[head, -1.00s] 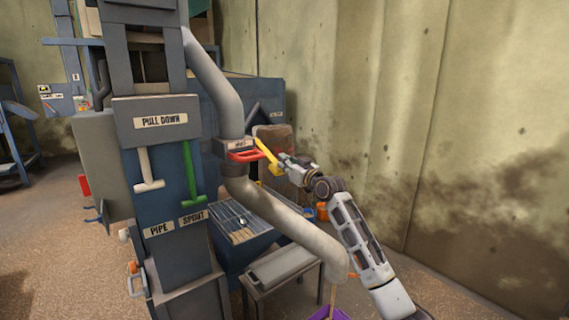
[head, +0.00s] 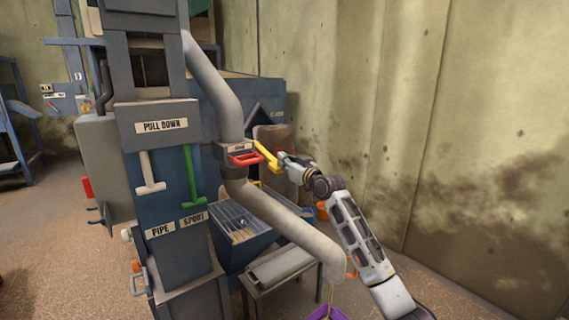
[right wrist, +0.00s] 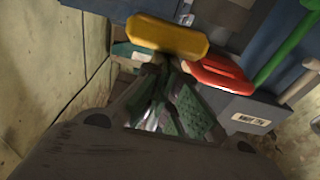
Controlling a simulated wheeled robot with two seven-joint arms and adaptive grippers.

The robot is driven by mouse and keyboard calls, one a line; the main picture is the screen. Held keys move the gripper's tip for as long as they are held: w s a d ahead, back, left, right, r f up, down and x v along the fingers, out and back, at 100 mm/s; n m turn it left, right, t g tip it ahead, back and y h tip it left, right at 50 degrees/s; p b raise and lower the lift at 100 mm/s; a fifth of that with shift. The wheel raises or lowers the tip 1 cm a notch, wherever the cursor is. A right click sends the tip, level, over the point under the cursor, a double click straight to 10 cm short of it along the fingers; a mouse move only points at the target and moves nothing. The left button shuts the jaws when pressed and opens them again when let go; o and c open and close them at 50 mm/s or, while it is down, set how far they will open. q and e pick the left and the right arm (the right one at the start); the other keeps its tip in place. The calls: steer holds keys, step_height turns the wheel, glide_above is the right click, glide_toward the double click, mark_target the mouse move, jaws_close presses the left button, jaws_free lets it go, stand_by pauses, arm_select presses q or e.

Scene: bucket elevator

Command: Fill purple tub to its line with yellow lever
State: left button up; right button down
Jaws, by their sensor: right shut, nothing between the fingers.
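The yellow lever (head: 266,155) sticks out to the right of the pipe, beside a red handle (head: 245,159). My right gripper (head: 283,160) is at the lever's outer end. In the right wrist view the shut fingers (right wrist: 165,85) lie just below the yellow lever (right wrist: 167,37), with nothing seen between them; whether they touch it I cannot tell. The purple tub (head: 328,313) shows only its top at the bottom edge, under the spout pipe's mouth. The tub's line and fill level are hidden. My left gripper is not in view.
A panel marked PULL DOWN (head: 162,125) carries a white handle (head: 149,174) and a green handle (head: 191,178). The wall (head: 470,120) is at the right.

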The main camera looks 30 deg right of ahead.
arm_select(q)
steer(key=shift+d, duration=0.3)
arm_select(e)
steer(key=s+d, duration=0.1)
steer(key=s, duration=0.9)
steer(key=shift+s+r, duration=0.15)
steer(key=shift+s, duration=0.1)
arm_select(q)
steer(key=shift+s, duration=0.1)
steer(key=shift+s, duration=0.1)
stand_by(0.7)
